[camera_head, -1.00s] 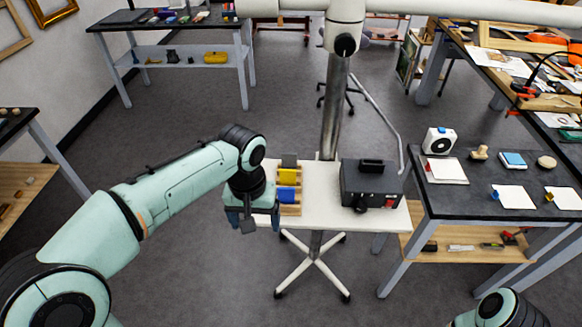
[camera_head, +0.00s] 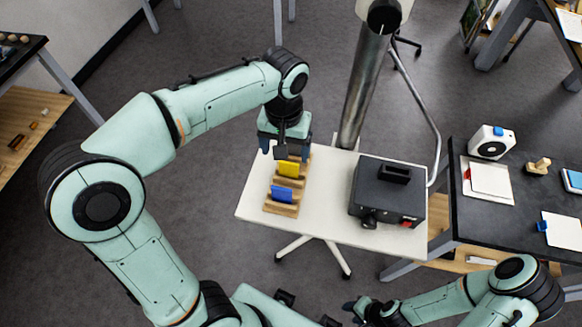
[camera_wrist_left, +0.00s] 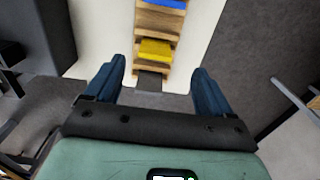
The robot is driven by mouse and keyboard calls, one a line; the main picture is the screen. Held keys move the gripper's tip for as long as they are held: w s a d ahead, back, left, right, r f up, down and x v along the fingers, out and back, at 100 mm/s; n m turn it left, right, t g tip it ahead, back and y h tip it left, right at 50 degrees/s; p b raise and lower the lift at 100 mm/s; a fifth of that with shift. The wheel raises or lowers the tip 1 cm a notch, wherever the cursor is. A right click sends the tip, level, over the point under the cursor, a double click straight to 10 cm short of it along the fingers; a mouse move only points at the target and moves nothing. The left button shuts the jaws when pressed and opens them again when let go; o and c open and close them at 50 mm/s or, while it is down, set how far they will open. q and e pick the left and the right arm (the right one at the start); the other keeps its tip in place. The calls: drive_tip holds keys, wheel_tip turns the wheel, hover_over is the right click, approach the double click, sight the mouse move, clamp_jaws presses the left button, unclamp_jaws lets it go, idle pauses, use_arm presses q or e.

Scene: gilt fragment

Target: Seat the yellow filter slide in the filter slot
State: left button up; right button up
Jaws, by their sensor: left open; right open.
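The yellow filter slide (camera_head: 289,168) stands in a wooden rack (camera_head: 285,209) on the white table, with a blue slide (camera_head: 282,194) on its near side. My left gripper (camera_head: 285,150) is open and empty above the rack's far end, just beyond the yellow slide. In the left wrist view the yellow slide (camera_wrist_left: 155,50) lies ahead of the open fingers, with a dark grey slide (camera_wrist_left: 152,80) nearer them. The black box (camera_head: 372,201) has a raised dark piece (camera_head: 395,173) on top; I cannot make out the slot's opening. My right gripper (camera_head: 356,311) is low at the bottom edge.
The white table (camera_head: 256,199) is bare left of the rack and between rack and box. A metal column (camera_head: 366,80) rises behind it. A dark bench (camera_head: 480,222) at right holds a white device (camera_head: 491,142), a wooden stamp (camera_head: 538,166) and cards.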

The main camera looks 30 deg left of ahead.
sight(289, 163)
use_arm(q)
drive_tip(key=shift+w+d+f, duration=0.1)
drive_tip(key=shift+w+f, duration=0.05)
drive_tip(key=shift+f, duration=1.35)
drive_tip(key=shift+w+d+f, duration=0.1)
drive_tip(key=shift+f, duration=1.4)
drive_tip(key=shift+w+d+f, duration=0.1)
drive_tip(key=shift+w+f, duration=0.05)
drive_tip(key=shift+f, duration=1.35)
drive_tip(key=c, duration=1.1)
